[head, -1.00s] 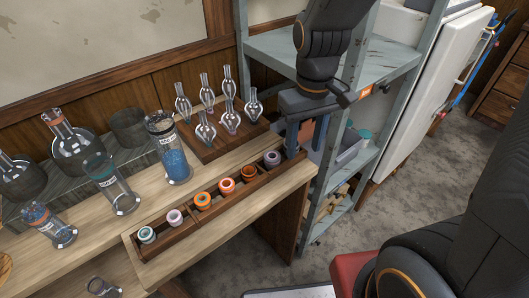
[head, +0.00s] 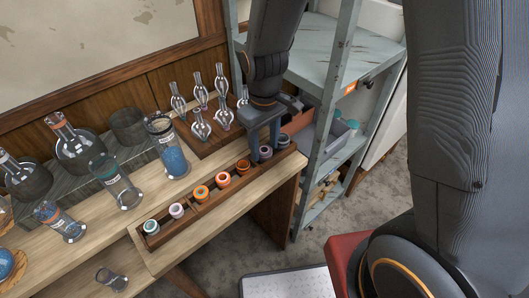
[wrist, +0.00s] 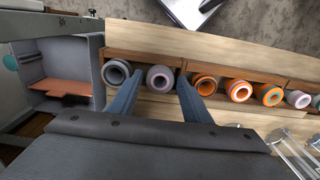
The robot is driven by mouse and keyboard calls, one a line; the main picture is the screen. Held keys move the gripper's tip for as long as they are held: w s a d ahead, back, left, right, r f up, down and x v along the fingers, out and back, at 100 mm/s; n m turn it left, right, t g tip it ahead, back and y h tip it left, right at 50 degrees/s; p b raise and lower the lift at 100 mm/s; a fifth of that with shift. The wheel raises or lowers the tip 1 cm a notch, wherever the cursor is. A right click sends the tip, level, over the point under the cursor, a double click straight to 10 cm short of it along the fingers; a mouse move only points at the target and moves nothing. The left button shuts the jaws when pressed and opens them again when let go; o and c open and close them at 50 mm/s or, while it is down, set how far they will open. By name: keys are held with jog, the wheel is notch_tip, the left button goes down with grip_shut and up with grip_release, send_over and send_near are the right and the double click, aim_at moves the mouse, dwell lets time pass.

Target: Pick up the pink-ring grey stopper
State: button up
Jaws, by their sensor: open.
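A mauve-grey stopper with a pinkish ring (wrist: 160,77) sits upright in the wooden rack, second from the rack's far right end. In the wrist view it lies between my two open fingertips (wrist: 158,81). In the head view my gripper (head: 264,150) is down at the rack, with the stopper (head: 266,153) partly hidden by the fingers. I cannot tell whether the fingers touch it. A plain grey stopper (wrist: 115,72) stands beside it, just outside one finger. Another pale lilac stopper (head: 177,210) sits near the rack's other end.
The wooden rack (head: 216,203) also holds orange stoppers (head: 223,179) and a teal-white one (head: 151,227). Clear glass pieces (head: 200,125) stand on a board close behind my gripper. A labelled blue-filled cylinder (head: 168,150) stands left. A grey metal shelf (head: 325,120) is close on the right.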

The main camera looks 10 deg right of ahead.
jog(key=shift+f, duration=0.25)
jog(key=c, duration=0.7)
jog(key=shift+o, duration=0.2)
jog(key=shift+r, duration=0.15)
notch_tip(320, 180, up, 10)
jog(key=b, duration=0.1)
dwell(0.5)
